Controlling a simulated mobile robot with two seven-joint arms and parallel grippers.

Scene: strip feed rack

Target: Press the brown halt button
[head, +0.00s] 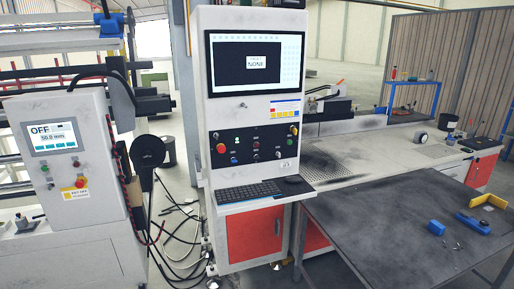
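Neither of my grippers is in view. I cannot make out a brown button; the buttons are small at this distance. The left control box (86,216) has a screen (53,137) reading OFF and 50.0 mm. Below that screen are several small buttons, among them a red knob (80,182) over a yellow label. The middle cabinet (200,62) has a black button panel (272,133) under its monitor (255,63).
A keyboard (249,193) lies on the cabinet's shelf. A dark table (385,225) stands at the front right, with a blue tool (473,223) and a yellow bracket (489,201) on it. Loose cables (180,235) cover the floor between the left box and the cabinet.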

